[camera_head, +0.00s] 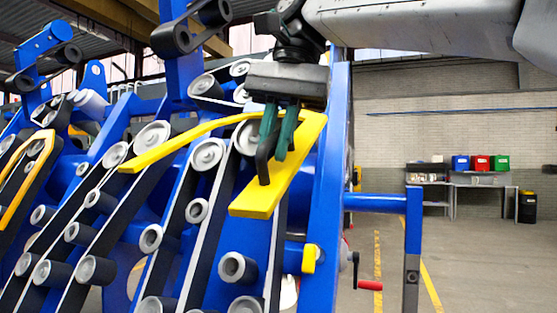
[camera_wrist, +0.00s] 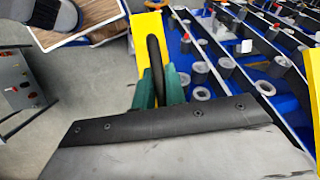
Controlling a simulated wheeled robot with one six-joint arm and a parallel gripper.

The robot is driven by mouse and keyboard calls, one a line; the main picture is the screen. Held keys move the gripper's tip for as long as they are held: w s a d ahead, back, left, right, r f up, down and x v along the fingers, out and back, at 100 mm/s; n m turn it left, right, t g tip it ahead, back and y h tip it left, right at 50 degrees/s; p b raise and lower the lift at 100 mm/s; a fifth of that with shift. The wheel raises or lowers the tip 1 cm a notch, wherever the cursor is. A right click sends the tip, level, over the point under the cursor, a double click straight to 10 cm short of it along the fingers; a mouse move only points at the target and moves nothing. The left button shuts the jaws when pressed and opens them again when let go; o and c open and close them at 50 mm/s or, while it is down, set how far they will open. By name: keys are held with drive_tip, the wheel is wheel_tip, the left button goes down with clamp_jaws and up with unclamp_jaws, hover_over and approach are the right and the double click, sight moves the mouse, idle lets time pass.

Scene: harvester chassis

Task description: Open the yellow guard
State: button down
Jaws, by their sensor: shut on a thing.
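The yellow guard (camera_head: 258,198) is a flat plate with a long curved arm reaching left across the rollers, in front of the blue chassis. A black loop handle (camera_head: 263,160) stands on its plate. My gripper (camera_head: 277,145), with green fingers, comes down from above and is shut on this handle. In the wrist view the handle (camera_wrist: 154,55) rises between the green fingers (camera_wrist: 159,90), with the yellow plate (camera_wrist: 148,28) behind it. The finger pads' contact with the handle is partly hidden.
Blue frame uprights (camera_head: 332,170) and several grey rollers with black belts crowd the left and middle. A red-handled crank (camera_head: 370,285) and a blue side bar (camera_head: 375,203) stick out at right. Open floor lies beyond, with a bench (camera_head: 480,178) at the wall.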

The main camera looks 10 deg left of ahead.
drive_tip(key=shift+r, duration=0.1)
drive_tip(key=c, duration=1.5)
unclamp_jaws()
